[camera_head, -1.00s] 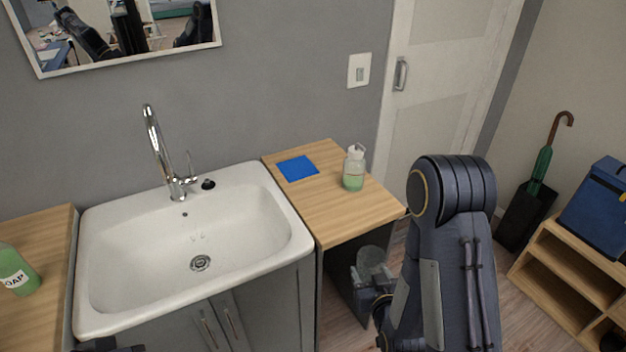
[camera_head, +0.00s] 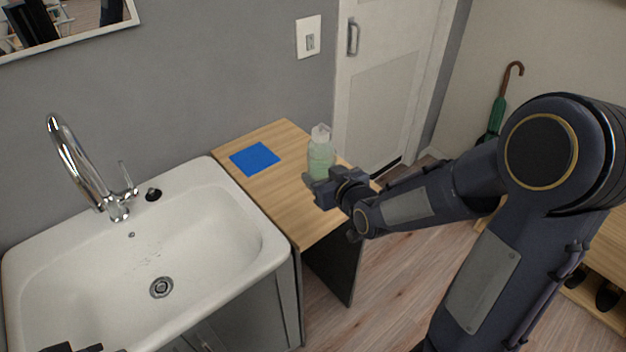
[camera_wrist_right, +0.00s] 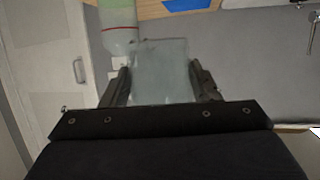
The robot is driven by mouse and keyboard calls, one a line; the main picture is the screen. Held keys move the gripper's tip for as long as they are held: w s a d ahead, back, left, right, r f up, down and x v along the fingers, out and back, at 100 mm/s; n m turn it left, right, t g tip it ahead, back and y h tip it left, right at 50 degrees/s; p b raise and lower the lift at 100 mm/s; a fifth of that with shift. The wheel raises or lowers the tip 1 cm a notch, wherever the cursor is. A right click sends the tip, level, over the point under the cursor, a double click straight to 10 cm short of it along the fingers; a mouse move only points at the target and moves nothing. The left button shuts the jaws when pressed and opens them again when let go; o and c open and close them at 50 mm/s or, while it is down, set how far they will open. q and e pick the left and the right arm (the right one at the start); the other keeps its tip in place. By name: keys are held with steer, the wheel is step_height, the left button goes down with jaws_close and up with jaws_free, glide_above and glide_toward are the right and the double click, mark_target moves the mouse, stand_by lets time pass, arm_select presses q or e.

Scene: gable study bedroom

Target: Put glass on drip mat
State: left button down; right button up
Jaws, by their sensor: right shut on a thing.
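My right gripper (camera_head: 318,188) is shut on a clear glass (camera_wrist_right: 160,72), which shows between its fingers in the right wrist view. In the head view the glass is hard to make out against the pump bottle behind it. The gripper is over the right part of the wooden counter; I cannot tell its exact height. The drip mat (camera_head: 254,158) is a flat blue square on the counter, left of and behind the gripper, with nothing on it. A dark tip of my left gripper (camera_head: 75,348) shows at the bottom left edge; its jaws cannot be made out.
A pump bottle of green liquid (camera_head: 320,150) stands on the wooden counter (camera_head: 285,195), very close to the gripper in the picture. The white sink (camera_head: 215,205) with its chrome tap (camera_head: 80,170) lies to the left. The counter between mat and gripper is clear.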

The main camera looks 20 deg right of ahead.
steer(key=w+f, duration=0.2)
steer(key=w+d+f, duration=0.1)
steer(key=w+f, duration=0.1)
steer(key=w+d+f, duration=0.1)
steer(key=w+f, duration=0.1)
steer(key=w, duration=0.1)
steer(key=shift+f+p, duration=0.1)
steer(key=shift+p, duration=0.3)
steer(key=shift+w+f, duration=0.35)
steer(key=shift+f, duration=1.65)
steer(key=shift+f, duration=0.25)
steer(key=o, duration=1.1)
